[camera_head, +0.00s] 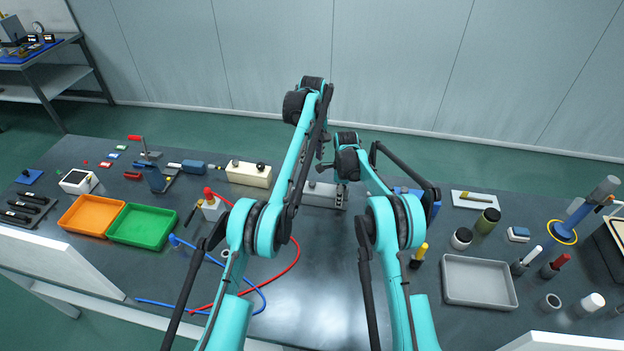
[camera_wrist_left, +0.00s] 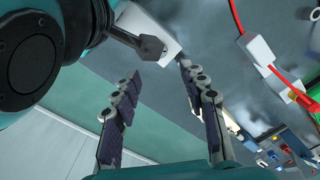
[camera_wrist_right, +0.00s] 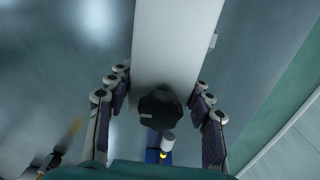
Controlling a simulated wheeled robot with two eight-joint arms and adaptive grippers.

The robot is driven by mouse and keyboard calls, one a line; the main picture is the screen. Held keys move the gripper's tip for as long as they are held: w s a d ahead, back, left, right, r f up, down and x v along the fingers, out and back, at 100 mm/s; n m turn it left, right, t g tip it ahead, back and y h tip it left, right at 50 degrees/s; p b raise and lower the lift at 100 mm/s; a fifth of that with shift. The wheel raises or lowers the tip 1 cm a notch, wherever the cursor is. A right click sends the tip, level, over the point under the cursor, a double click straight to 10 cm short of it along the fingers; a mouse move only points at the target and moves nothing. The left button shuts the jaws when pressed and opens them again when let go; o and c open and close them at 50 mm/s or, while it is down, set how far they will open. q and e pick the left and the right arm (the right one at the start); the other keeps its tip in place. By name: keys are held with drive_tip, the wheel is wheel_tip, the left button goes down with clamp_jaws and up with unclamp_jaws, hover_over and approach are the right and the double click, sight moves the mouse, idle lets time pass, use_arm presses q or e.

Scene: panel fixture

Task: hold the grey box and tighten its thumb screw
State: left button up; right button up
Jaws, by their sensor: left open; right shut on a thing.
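The grey box (camera_head: 320,195) lies on the dark bench in the middle of the head view, partly behind my arms. In the right wrist view the box (camera_wrist_right: 178,45) runs between the fingers of my right gripper (camera_wrist_right: 160,95), which is shut on its two sides. The black thumb screw (camera_wrist_right: 160,108) is a round knob at the near end of the box there. My left gripper (camera_head: 325,160) is above the box, next to the right one. In the left wrist view its fingers (camera_wrist_left: 160,90) are apart and empty, with the pale box (camera_wrist_left: 150,28) beyond them.
Left of the box are a cream box (camera_head: 248,174), a white connector block (camera_head: 213,208), and red (camera_head: 285,268) and blue (camera_head: 255,300) cables. Orange (camera_head: 92,214) and green (camera_head: 142,226) trays stand farther left. A grey tray (camera_head: 480,282), jars and bottles stand right.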

sight(312, 183)
use_arm(q)
wheel_tip(312, 183, down, 10)
drive_tip(key=shift+f, duration=0.15)
idle(0.3)
clamp_jaws()
